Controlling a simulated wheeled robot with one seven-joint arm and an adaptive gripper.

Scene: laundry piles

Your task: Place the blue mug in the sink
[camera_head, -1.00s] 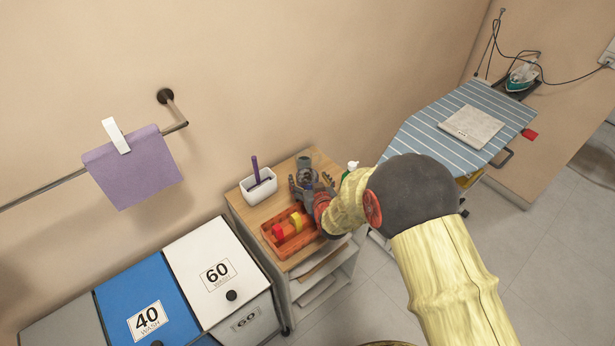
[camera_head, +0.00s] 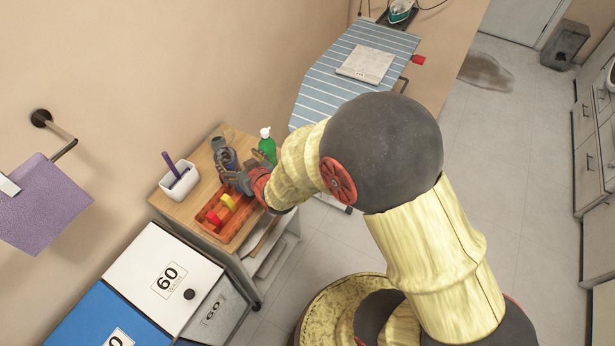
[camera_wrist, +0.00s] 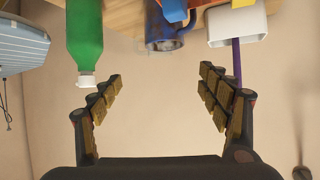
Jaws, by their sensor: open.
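The blue mug (camera_wrist: 163,32) shows in the wrist view near the top, on the wooden cart top, beyond my fingertips and between their lines. In the head view the mug (camera_head: 229,159) looks small and dark, partly hidden by my gripper (camera_head: 230,172). My gripper (camera_wrist: 160,75) is open, with nothing between its fingers in the wrist view. I cannot make out a sink in any view.
A green bottle (camera_head: 267,146) stands right of the mug; a white holder (camera_head: 180,181) with a purple stick stands left. An orange tray (camera_head: 233,228) with red and yellow items lies in front. The ironing board (camera_head: 330,68) is behind.

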